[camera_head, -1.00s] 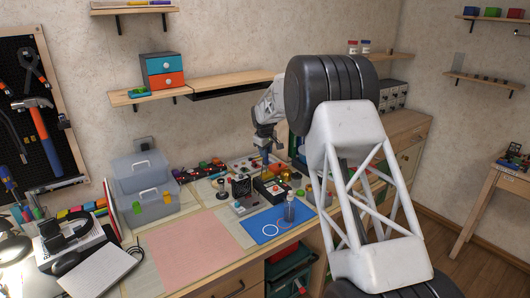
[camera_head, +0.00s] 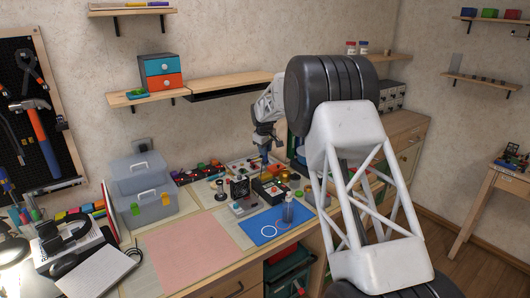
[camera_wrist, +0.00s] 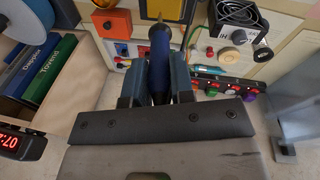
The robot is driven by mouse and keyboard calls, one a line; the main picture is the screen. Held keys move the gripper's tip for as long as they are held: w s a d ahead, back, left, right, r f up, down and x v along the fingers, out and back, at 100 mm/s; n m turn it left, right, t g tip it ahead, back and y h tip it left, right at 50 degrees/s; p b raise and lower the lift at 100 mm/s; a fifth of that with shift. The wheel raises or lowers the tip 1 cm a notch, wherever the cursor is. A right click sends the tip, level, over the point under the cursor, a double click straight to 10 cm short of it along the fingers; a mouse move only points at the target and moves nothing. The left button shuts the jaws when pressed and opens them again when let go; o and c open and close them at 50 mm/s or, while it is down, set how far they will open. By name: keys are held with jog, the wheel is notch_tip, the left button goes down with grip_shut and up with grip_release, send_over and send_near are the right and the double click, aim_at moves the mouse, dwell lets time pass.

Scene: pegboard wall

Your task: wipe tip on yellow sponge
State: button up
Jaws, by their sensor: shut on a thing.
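My gripper (camera_wrist: 158,85) is shut on a dark blue soldering iron (camera_wrist: 160,62), whose handle stands between the two fingers in the wrist view. The iron points away from the wrist camera, toward a yellow sponge (camera_wrist: 164,8) in a dark holder at the top edge of that view. The iron's tip is hard to make out, so I cannot tell whether it touches the sponge. In the head view my gripper (camera_head: 264,146) hangs over the back of the workbench, above a black box-like unit (camera_head: 269,189).
A small black fan (camera_wrist: 240,14) stands right of the sponge, and an orange box (camera_wrist: 112,22) left of it. In the head view a clear bottle (camera_head: 288,212) stands on a blue mat (camera_head: 263,232). A pink mat (camera_head: 190,250) is clear at the front.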

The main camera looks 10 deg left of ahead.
jog(key=shift+r, duration=1.9)
